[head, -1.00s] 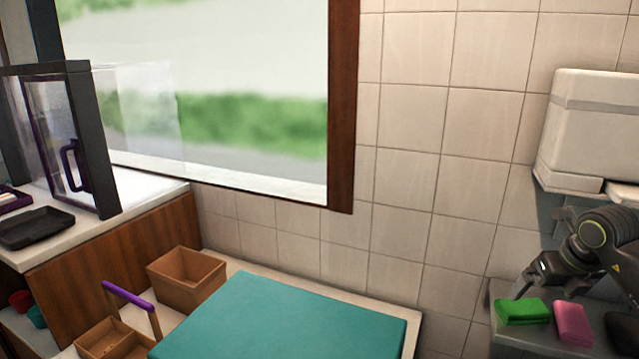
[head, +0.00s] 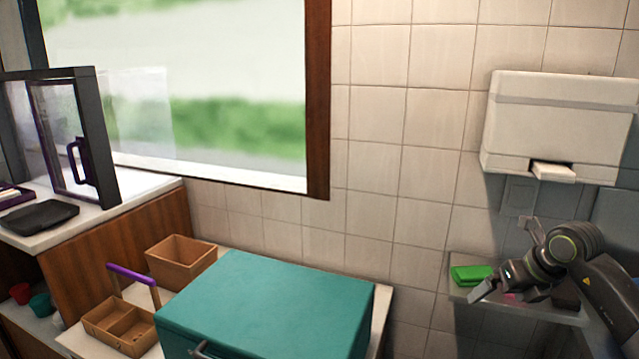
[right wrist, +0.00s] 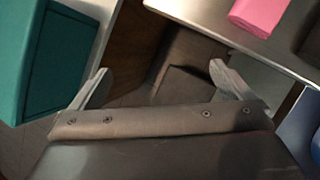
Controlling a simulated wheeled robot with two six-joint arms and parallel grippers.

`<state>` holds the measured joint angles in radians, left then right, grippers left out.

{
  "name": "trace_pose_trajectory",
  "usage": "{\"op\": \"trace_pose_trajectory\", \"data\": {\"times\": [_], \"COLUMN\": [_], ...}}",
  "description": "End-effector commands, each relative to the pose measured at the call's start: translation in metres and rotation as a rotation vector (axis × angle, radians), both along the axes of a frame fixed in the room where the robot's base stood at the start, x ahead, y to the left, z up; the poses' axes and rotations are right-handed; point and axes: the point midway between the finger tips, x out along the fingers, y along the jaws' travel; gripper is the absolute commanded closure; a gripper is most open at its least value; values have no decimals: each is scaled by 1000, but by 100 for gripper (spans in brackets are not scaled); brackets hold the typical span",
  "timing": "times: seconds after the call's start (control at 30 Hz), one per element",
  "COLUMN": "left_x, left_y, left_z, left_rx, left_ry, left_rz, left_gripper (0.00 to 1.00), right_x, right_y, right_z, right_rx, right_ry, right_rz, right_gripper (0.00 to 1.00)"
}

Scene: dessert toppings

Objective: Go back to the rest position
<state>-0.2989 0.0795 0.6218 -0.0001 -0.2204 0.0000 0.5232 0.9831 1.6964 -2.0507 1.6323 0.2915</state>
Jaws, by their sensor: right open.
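My right gripper (head: 480,289) is at the right of the head view, in front of the small shelf with the sponges. In the right wrist view its two fingers (right wrist: 160,85) are spread apart with nothing between them. Below them I see dark floor and brown panels. My left gripper is not in the head view.
A green sponge (head: 471,274) and a pink sponge (right wrist: 258,14) lie on the shelf (head: 540,311). A teal box (head: 270,300) stands left of the arm. A wooden box (head: 180,262) and a divided tray (head: 118,325) lie further left. A white dispenser (head: 555,120) hangs above.

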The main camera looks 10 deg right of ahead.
Motion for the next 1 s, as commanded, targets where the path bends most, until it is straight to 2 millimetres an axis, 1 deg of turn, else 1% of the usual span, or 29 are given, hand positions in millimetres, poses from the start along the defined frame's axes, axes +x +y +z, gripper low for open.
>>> {"op": "trace_pose_trajectory", "data": {"times": [0.03, 0.17, 0.27, 0.37, 0.43, 0.5, 0.6, 0.7, 0.8, 0.87, 0.97, 1.0], "left_x": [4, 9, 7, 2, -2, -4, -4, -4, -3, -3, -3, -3], "left_y": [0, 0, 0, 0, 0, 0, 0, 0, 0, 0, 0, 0], "left_z": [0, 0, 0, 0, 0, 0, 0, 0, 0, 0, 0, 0], "left_rx": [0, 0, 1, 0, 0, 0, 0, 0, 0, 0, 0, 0], "left_ry": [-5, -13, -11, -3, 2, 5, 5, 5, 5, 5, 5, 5], "left_rz": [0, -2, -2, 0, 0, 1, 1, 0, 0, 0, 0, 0], "left_gripper": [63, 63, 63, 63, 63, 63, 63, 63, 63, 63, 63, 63], "right_x": [1, 5, 6, 5, 2, -3, -12, -21, -29, -34, -42, -46], "right_y": [10, 39, 66, 98, 124, 148, 172, 184, 183, 178, 161, 152], "right_z": [-5, -12, -16, -18, -15, -9, 6, 22, 36, 42, 46, 45], "right_rx": [31, 130, 229, 367, 493, 637, 845, 1051, 1249, 1361, 1534, 1596], "right_ry": [-18, -80, -138, -210, -275, -345, -442, -533, -616, -661, -724, -746], "right_rz": [21, 80, 125, 167, 188, 195, 168, 101, -8, -92, -264, -345], "right_gripper": [0, 0, 0, 0, 0, 0, 0, 0, 0, 0, 0, 0]}}
